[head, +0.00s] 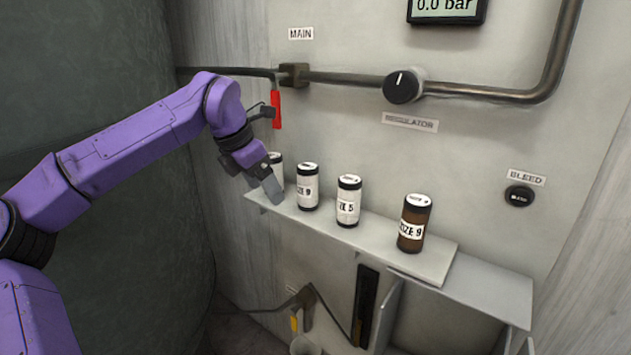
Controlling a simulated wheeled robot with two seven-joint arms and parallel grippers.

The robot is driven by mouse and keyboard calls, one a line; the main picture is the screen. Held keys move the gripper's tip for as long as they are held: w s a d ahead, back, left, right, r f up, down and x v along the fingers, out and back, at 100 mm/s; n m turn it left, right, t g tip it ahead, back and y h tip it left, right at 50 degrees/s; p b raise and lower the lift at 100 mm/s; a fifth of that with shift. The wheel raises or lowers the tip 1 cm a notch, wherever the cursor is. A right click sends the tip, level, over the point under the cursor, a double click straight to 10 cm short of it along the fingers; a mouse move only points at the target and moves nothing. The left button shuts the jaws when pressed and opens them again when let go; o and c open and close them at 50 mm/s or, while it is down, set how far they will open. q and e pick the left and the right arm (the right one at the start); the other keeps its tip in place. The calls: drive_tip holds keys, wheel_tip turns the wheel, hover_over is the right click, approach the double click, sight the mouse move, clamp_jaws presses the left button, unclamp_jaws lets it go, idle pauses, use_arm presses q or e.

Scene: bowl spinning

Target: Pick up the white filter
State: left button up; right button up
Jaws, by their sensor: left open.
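Several upright filter canisters stand in a row on a shelf (380,240). The leftmost canister (277,160) has a white body and is partly hidden behind my left gripper (268,187). Beside it stand a white-labelled canister with black ends (308,187) and another like it marked "5" (348,202). My right gripper is out of view.
A pipe with a red-handled valve (276,108) runs above the left gripper. A black regulator knob (402,87), a pressure display (446,8) and a bleed button (519,196) are on the wall. The shelf's right end (480,290) is bare.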

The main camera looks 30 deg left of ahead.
sight(299, 168)
use_arm(q)
drive_tip(key=w+d+p, duration=0.1)
drive_tip(key=w, duration=0.2)
drive_tip(key=w+d+p, duration=0.1)
drive_tip(key=w, duration=0.2)
drive_tip(key=w+p, duration=0.1)
drive_tip(key=w, duration=0.2)
drive_tip(key=shift+d+r, duration=0.25)
drive_tip(key=shift+d, duration=0.15)
drive_tip(key=shift+w+d+f, duration=0.25)
drive_tip(key=shift+w+f, duration=0.2)
drive_tip(key=shift+f, duration=0.15)
drive_tip(key=shift+w+d+f, duration=0.2)
drive_tip(key=shift+w+f, duration=0.2)
drive_tip(key=shift+f, duration=0.15)
drive_tip(key=shift+w+f, duration=0.25)
drive_tip(key=shift+f, duration=0.2)
drive_tip(key=shift+s+a, duration=0.1)
drive_tip(key=shift+c, duration=0.9)
drive_tip(key=c, duration=0.9)
